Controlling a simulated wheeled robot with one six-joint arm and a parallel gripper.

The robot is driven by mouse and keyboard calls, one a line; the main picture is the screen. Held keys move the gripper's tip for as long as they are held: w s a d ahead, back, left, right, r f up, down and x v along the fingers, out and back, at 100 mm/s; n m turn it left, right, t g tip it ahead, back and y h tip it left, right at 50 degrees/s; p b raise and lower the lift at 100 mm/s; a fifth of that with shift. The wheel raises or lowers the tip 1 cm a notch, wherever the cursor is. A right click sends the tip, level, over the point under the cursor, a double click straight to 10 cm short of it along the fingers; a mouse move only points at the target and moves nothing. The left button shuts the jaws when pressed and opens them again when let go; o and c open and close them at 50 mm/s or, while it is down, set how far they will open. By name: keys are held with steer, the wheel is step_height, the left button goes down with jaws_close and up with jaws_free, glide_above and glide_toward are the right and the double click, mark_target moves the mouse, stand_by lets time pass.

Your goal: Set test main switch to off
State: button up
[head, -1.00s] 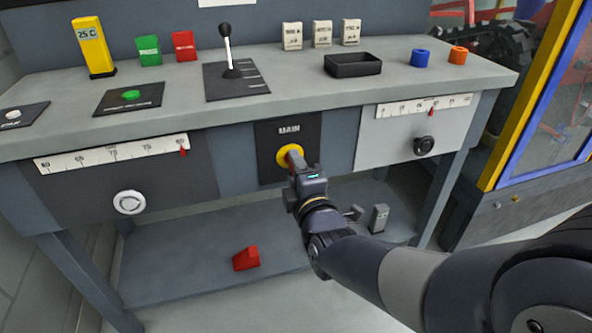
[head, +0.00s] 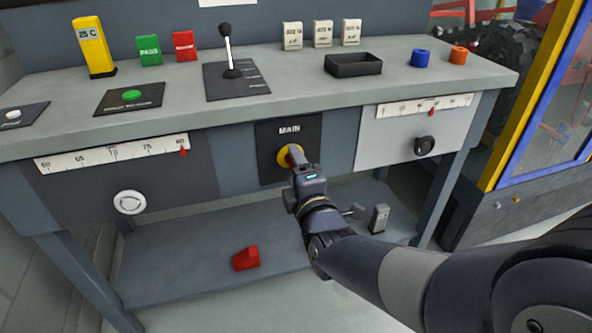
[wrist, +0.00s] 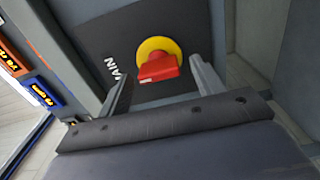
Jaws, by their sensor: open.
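The main switch is a red handle (wrist: 157,68) on a yellow round base (wrist: 158,49), set in a dark panel (wrist: 100,38) marked MAIN. In the head view the yellow base (head: 283,160) shows on the front of the bench, and my gripper hides part of the handle. My gripper (head: 298,160) is right in front of the switch. In the wrist view my gripper (wrist: 163,82) is open, with one finger on each side of the red handle. I cannot tell whether a finger touches it.
Knobs flank the switch: a white one (head: 130,202) at left and a black one (head: 424,146) at right. The bench top (head: 300,88) above holds a lever (head: 228,52), a black tray (head: 352,65) and small blocks. A red block (head: 246,258) lies on the lower shelf.

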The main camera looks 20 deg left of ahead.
steer(key=p+v, duration=0.2)
steer(key=v, duration=0.9)
steer(key=shift+p, duration=0.3)
steer(key=shift+a, duration=0.15)
steer(key=b+x, duration=0.2)
steer(key=x, duration=0.8)
steer(key=shift+w+b, duration=0.3)
steer(key=shift+w, duration=0.1)
